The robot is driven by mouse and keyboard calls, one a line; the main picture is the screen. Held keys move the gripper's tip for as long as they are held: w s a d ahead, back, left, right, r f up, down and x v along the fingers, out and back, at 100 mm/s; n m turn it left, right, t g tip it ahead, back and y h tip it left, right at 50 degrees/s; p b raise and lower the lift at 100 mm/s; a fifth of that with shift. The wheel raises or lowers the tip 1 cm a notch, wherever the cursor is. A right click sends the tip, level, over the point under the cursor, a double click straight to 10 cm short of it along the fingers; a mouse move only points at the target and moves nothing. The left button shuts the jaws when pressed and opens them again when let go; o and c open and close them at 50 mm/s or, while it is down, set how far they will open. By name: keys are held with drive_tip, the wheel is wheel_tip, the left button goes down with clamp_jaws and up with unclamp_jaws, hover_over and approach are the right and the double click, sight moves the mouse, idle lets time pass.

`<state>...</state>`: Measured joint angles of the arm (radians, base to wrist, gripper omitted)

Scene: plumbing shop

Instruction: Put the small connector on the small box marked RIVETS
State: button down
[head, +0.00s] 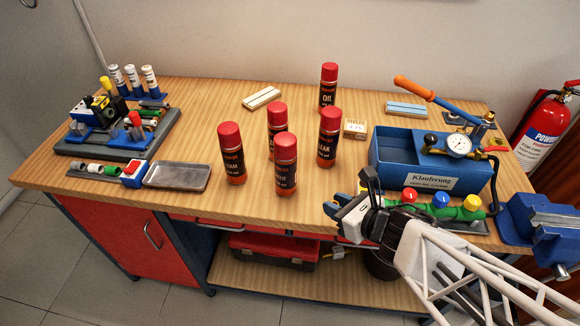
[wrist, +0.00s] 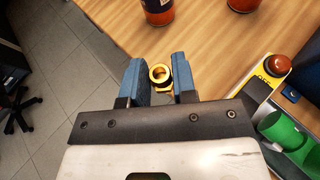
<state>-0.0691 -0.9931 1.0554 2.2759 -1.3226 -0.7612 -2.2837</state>
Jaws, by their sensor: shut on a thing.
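The small connector (wrist: 160,74) is a brass-yellow ring piece with a dark opening. In the wrist view it sits between the blue fingertips of my gripper (wrist: 160,80), which is shut on it. In the head view my gripper (head: 345,203) is over the front edge of the bench, left of the green manifold. The connector cannot be made out clearly there. The small box (head: 355,129), pale with small print that looks like RIVETS, stands on the bench behind my gripper, right of the spray cans. Its top looks bare.
Several red-capped cans stand mid-bench, one (head: 327,137) just left of the box. A blue test-pump tank (head: 395,160) with gauge and orange handle stands right of it. A metal tray (head: 178,176) lies left. A green manifold (head: 440,210) and blue vise (head: 545,222) are front right.

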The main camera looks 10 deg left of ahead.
drive_tip(key=w+a, duration=0.1)
drive_tip(key=w, duration=0.4)
drive_tip(key=w+a+f, duration=0.1)
drive_tip(key=w+a, duration=0.1)
drive_tip(key=w, duration=0.3)
drive_tip(key=w+a, duration=0.2)
drive_tip(key=w, duration=0.3)
drive_tip(key=shift+a+f, duration=0.25)
drive_tip(key=shift+f, duration=1.75)
drive_tip(key=shift+f, duration=0.15)
drive_tip(key=c, duration=0.9)
unclamp_jaws()
